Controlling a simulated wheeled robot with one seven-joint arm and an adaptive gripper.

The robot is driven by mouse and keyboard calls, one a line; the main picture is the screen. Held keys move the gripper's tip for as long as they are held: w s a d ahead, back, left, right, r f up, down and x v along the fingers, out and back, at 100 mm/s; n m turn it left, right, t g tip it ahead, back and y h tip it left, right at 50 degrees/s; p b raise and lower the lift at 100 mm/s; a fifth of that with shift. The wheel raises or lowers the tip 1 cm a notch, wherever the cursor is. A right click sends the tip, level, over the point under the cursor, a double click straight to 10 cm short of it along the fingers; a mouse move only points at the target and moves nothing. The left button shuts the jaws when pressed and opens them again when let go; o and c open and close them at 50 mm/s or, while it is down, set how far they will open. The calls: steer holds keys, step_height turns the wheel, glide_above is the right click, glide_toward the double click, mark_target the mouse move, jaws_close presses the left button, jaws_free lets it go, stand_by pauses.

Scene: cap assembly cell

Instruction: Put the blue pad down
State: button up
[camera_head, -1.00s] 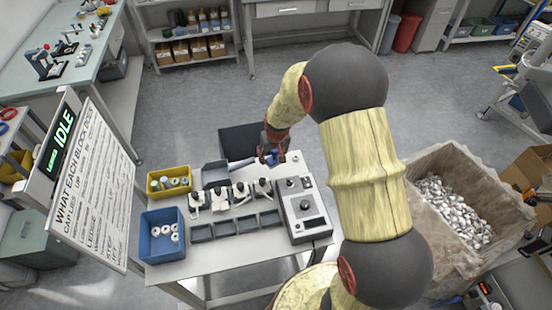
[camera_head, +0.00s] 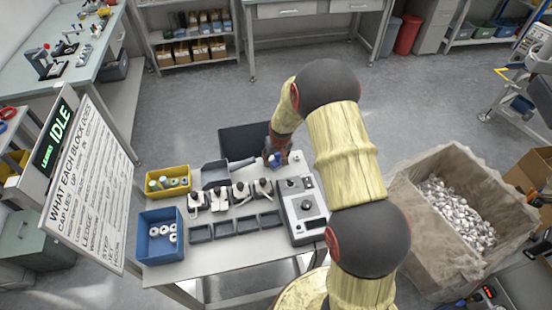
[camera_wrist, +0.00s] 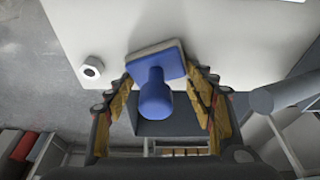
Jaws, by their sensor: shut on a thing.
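The blue pad (camera_wrist: 154,98) has a rounded blue grip and a square blue plate with a pale face. In the wrist view it sits between the two fingers of my gripper (camera_wrist: 160,80), which is shut on it. The pad's plate faces the pale table top (camera_wrist: 225,30); I cannot tell whether it touches. In the head view my gripper (camera_head: 274,153) is at the table's far right corner, behind the grey control box (camera_head: 301,208), with a bit of the blue pad (camera_head: 278,160) showing small below it.
A white ring-like piece (camera_wrist: 91,67) is near the pad. Left of the control box are several clamp blocks (camera_head: 241,190), a grey scoop (camera_head: 214,174), a yellow bin (camera_head: 167,193) and a blue bin (camera_head: 150,250). A dark container (camera_head: 240,137) is behind the table.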

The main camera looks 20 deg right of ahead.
steer(key=shift+f, duration=0.15)
steer(key=o, duration=1)
